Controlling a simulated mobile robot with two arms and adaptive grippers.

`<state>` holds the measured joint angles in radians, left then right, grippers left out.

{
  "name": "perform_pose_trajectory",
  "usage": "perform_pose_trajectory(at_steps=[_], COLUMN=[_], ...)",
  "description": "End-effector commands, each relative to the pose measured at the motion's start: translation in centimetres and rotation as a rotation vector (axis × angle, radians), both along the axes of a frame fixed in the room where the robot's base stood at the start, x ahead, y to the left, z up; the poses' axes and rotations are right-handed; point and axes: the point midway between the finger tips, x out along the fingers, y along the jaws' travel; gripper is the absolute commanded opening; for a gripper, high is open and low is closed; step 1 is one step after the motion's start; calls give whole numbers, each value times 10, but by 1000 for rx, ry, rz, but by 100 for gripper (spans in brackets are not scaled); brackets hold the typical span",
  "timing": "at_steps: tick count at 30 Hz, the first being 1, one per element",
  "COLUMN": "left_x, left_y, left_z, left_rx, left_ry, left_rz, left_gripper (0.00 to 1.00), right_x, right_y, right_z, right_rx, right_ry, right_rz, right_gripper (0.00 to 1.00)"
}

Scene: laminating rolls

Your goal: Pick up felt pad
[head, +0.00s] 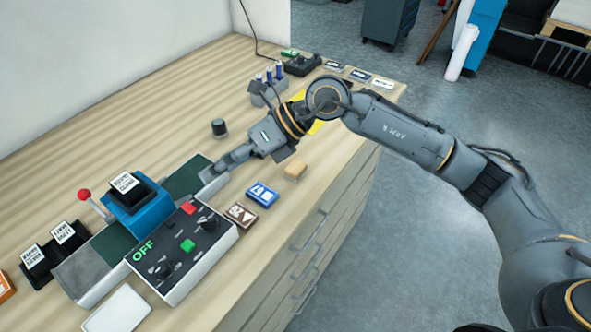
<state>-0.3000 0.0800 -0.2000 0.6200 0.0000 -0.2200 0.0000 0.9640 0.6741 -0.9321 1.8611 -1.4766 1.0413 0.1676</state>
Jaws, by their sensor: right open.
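No object is clearly recognisable as the felt pad. A small tan block (295,170), which may be it, lies on the wooden bench near its front edge. My right gripper (214,176) is open, left of the tan block and low over the right end of the machine's bed. Its fingers point left and down, and I cannot tell whether they touch the bed. Nothing is visibly held. My left gripper is not in view.
A blue machine (140,205) with a red-knobbed lever stands at the left, behind a control box (182,250) reading OFF. Blue (262,195) and brown (241,215) labelled blocks lie beside the box. A black knob-like piece (219,128) stands behind my gripper. The back left bench is clear.

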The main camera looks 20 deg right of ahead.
Motion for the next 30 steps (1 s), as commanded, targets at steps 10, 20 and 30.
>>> perform_pose_trajectory(at_steps=[10, 20, 30], left_x=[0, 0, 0], left_y=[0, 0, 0], left_z=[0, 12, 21], left_rx=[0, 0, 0], left_ry=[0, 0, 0], left_rz=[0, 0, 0], left_gripper=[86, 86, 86], right_x=[63, 73, 83], right_y=[-174, -184, -176], right_z=[-15, -50, -94], right_rx=[-737, -798, -794], right_ry=[-70, -57, -62], right_rz=[-146, -166, -166], right_gripper=[74, 74, 74])
